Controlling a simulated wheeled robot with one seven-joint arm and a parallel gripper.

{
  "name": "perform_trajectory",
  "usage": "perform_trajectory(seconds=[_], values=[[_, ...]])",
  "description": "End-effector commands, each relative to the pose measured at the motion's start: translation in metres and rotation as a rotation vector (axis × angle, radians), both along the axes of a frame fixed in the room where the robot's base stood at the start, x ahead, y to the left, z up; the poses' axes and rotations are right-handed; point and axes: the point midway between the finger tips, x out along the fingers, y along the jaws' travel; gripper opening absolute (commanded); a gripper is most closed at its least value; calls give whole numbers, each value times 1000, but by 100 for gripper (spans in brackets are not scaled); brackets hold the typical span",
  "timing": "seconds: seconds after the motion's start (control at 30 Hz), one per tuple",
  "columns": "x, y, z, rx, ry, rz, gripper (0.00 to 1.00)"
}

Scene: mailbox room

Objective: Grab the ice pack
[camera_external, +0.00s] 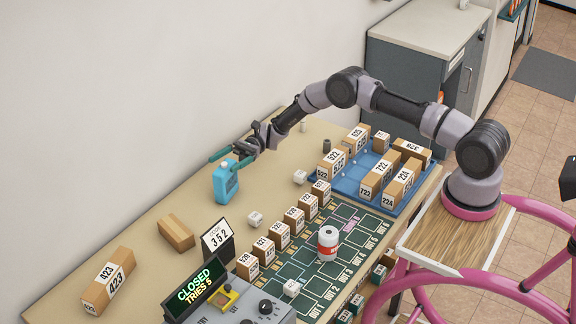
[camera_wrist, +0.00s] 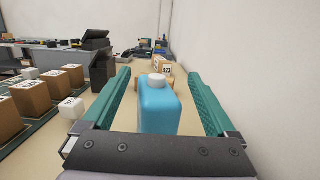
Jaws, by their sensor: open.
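The ice pack (camera_external: 226,184) is a light-blue, bottle-like block with a white cap, standing upright on the tan table near the wall. In the wrist view the ice pack (camera_wrist: 160,106) sits between the two teal fingers, with space on both sides. My gripper (camera_external: 232,158) is open and at the upper part of the ice pack in the external view. In the wrist view my gripper (camera_wrist: 160,95) has its fingers spread along both sides of it. The lower part of the ice pack is hidden in the wrist view by the gripper body.
Numbered boxes line a green board (camera_external: 300,262). A blue tray (camera_external: 352,186) holds more boxes. The wall (camera_wrist: 235,60) is close on the right in the wrist view.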

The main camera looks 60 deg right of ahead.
Motion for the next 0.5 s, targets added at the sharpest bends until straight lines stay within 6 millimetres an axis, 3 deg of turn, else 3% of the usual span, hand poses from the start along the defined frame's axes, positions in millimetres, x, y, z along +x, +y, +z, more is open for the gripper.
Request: perform_trajectory(seconds=[0.13,0.4,0.43,0.5], values=[[0,14,1,-2,2,-2,92],[0,17,1,-2,2,-3,92],[0,17,1,-2,2,-3,84],[0,17,1,-2,2,-2,58]])
